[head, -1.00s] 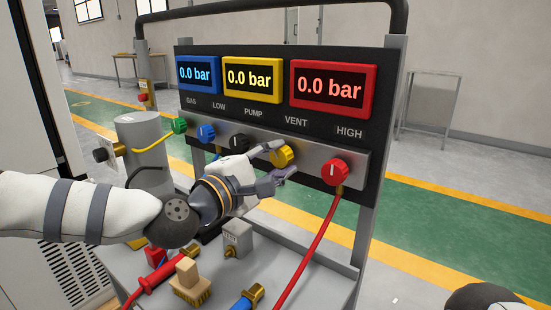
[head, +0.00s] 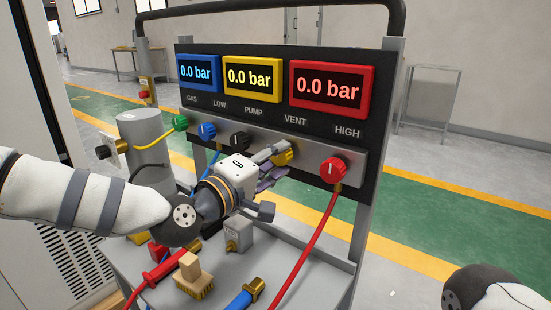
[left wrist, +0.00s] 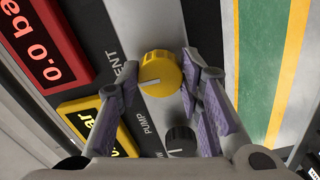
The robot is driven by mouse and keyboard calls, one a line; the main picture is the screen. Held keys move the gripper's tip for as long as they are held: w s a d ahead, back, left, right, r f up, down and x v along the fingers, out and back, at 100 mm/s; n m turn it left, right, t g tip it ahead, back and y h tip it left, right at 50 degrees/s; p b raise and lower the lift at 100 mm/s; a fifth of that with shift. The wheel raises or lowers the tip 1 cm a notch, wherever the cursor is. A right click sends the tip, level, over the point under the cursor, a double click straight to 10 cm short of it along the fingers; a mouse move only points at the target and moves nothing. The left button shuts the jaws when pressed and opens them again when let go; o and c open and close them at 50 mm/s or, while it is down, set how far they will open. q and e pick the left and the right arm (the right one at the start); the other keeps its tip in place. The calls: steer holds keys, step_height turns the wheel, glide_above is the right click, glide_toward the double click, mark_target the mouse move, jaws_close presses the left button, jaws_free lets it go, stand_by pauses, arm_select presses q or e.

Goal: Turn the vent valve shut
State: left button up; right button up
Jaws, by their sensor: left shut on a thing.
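The vent valve is a yellow ribbed knob (head: 288,158) under the VENT label on the panel, partly hidden by my fingers in the head view. In the left wrist view the yellow knob (left wrist: 160,70) shows its front face with a white pointer line, between my finger pads. My left gripper (head: 274,163) reaches in from the left and is shut on this knob; its fingers (left wrist: 158,84) lie on either side of it. My right gripper is out of view; only part of my right arm shows at the lower right.
Green (head: 180,123), blue (head: 206,131), black (head: 240,140) and red (head: 333,171) knobs share the row. Three displays above read 0.0 bar. A red hose (head: 312,245) hangs below the red knob. A wooden-handled brush (head: 191,276) and fittings lie on the bench below.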

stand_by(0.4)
arm_select(q)
steer(key=o, duration=1.2)
steer(key=shift+c, duration=0.2)
steer(key=v, duration=1.2)
